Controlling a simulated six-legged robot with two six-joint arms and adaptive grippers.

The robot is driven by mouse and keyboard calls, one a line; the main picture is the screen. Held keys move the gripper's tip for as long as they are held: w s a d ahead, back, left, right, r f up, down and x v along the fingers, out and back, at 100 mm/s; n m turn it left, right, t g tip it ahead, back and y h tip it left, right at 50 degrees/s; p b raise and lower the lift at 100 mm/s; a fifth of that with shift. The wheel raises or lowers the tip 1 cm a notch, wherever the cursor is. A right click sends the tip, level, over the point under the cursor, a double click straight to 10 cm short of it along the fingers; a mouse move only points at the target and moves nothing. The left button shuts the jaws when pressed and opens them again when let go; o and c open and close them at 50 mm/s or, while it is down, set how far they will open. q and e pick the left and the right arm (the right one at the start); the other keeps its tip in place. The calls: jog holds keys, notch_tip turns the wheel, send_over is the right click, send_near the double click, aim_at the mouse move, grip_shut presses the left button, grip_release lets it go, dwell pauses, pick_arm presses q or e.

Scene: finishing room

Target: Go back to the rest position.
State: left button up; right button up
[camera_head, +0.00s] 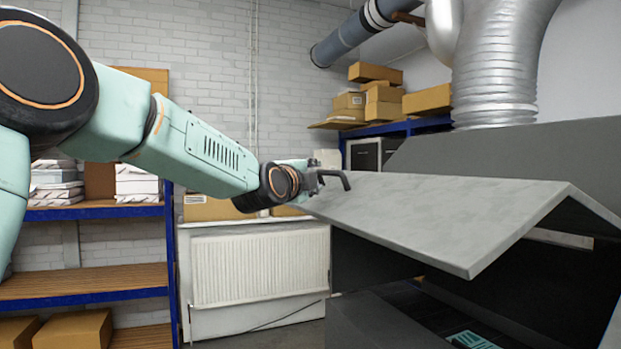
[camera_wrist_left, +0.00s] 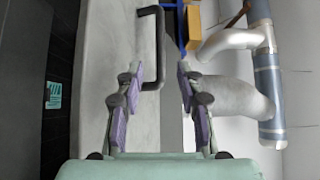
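My left arm reaches in from the left in the head view, and its gripper (camera_head: 316,178) is at the far left edge of a raised grey panel. A black bar handle (camera_head: 339,177) is on that panel, right at the gripper. In the left wrist view, my left gripper (camera_wrist_left: 157,72) has its purple-padded fingers wide apart. The black handle (camera_wrist_left: 160,45) shows between and beyond the fingertips, with no finger visibly closed on it. How far it is from the fingers is hard to tell. My right gripper is not in view.
The tilted grey panel (camera_head: 430,215) slopes over a dark opening at the right. A white radiator (camera_head: 260,265) stands behind the gripper. Blue-edged shelves (camera_head: 85,283) are at the left. Cardboard boxes (camera_head: 385,95) and a silver duct (camera_head: 500,65) are above the panel.

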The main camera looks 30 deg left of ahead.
pick_arm(q)
jog(key=shift+s+d, duration=0.1)
jog(key=shift+s, duration=0.6)
jog(key=shift+w+f, duration=0.1)
jog(key=shift+w, duration=0.05)
jog(key=shift+s, duration=0.25)
